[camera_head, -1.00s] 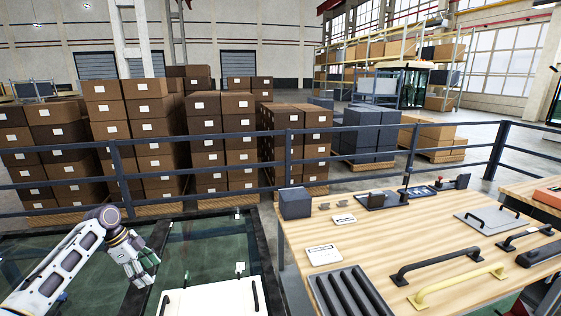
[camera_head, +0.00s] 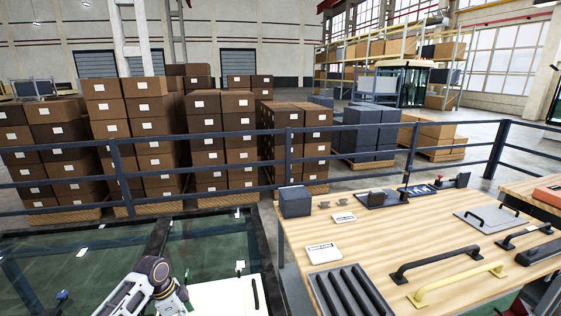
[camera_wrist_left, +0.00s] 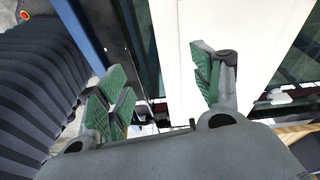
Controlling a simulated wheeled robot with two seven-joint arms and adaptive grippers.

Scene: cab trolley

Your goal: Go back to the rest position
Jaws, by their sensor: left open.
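My left arm comes in at the bottom left of the head view, over the dark green glass panel (camera_head: 110,255). Its gripper end is bent down at the bottom edge, beside the white panel (camera_head: 222,297), and its fingers are mostly hidden there. In the left wrist view my left gripper (camera_wrist_left: 160,83) has its green-padded fingers wide apart with nothing held between them. The white panel (camera_wrist_left: 240,30) shows behind the fingers in that view. My right gripper does not show.
A wooden worktop (camera_head: 375,245) on the right holds a black handle (camera_head: 436,262), a yellow handle (camera_head: 457,285), a ribbed dark tray (camera_head: 348,292) and a dark box (camera_head: 295,201). A dark railing (camera_head: 240,133) crosses behind, with stacked cartons (camera_head: 220,125) beyond.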

